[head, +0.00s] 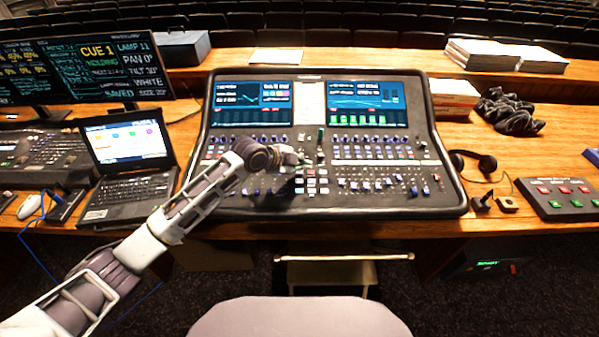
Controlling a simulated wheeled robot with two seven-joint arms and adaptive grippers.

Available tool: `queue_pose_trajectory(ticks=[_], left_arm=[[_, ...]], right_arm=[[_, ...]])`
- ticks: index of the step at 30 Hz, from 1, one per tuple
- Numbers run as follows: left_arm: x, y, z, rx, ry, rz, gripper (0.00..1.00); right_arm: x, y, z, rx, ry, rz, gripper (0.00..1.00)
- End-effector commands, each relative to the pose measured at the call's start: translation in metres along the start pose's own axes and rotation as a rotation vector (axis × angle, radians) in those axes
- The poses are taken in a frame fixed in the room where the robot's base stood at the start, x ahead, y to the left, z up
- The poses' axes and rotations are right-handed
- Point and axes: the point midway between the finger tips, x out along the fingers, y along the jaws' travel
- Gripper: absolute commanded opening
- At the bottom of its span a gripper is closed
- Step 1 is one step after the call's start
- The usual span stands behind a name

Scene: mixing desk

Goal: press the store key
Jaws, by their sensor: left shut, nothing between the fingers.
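The mixing desk (440,180) stands in the middle of the table with two lit screens, rows of knobs and faders, and a central block of small keys (312,184). Some of these keys are pale and some reddish. Their labels are too small to read, so I cannot tell which is the store key. My left gripper (301,159) is shut and empty, low over the middle of the desk, at the upper end of the key block. I cannot tell whether its tips touch a key. The gripper and wrist hide part of the panel. My right gripper is not in view.
A laptop (130,150) and a smaller console (40,155) stand at the left, below monitors (100,68) reading "CUE 1" and "SAVED".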

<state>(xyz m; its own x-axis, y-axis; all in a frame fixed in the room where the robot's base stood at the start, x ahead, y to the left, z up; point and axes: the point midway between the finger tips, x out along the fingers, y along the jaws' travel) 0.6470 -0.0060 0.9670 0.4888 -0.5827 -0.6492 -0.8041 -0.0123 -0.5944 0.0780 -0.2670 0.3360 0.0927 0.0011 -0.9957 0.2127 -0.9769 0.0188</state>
Motion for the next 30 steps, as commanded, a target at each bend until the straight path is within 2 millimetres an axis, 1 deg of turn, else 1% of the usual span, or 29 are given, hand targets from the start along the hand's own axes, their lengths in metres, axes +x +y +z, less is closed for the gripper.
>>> queue_pose_trajectory(ticks=[4, 10, 24, 30], left_arm=[[0.000, 0.000, 0.000, 0.000, 0.000, 0.000, 0.00], [0.000, 0.000, 0.000, 0.000, 0.000, 0.000, 0.00], [0.004, 0.004, 0.004, 0.000, -0.001, 0.001, 0.00], [0.006, 0.005, 0.004, 0.000, 0.000, 0.000, 0.00]], right_arm=[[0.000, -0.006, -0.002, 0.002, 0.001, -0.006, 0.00], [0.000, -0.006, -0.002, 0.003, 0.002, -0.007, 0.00], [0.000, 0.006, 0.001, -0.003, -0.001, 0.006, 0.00], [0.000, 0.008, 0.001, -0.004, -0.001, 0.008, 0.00]])
